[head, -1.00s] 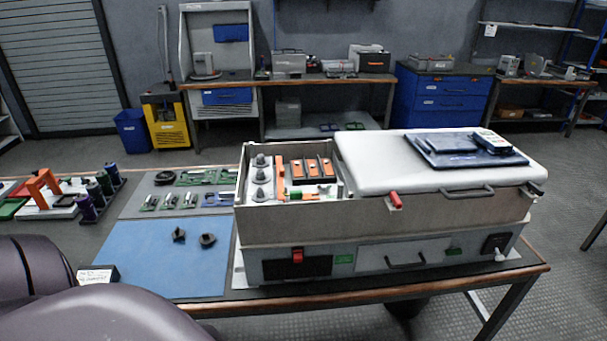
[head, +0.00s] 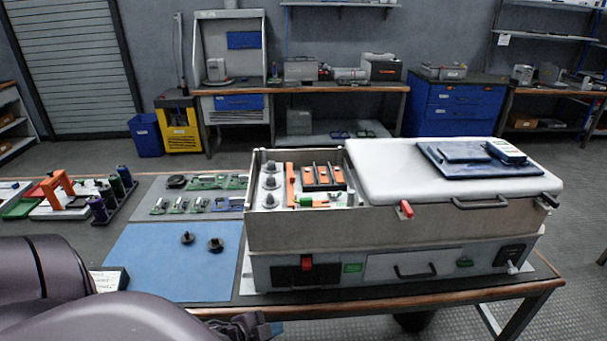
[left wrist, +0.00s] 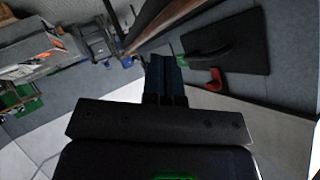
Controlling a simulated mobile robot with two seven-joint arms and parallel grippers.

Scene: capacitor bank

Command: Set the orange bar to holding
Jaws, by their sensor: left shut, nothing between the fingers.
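In the head view an upright orange bar (head: 291,185) stands inside the open left part of the capacitor cabinet (head: 340,232). It is beside several grey terminals and a block with orange tops (head: 324,176). A shorter orange and green piece (head: 311,201) lies in front of that block. I cannot tell which position the bar is set to. My left gripper (head: 272,329) is low at the front edge of the table, apart from the cabinet. In the left wrist view its dark fingers (left wrist: 166,78) are together and empty. My right gripper is not in view.
A white lid (head: 385,165) carrying a dark blue tray covers the cabinet's right part. A red latch (head: 405,209) and a red switch (head: 306,263) stick out at the front. A blue mat (head: 150,260) with two dark knobs lies to the left, with circuit boards behind it.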

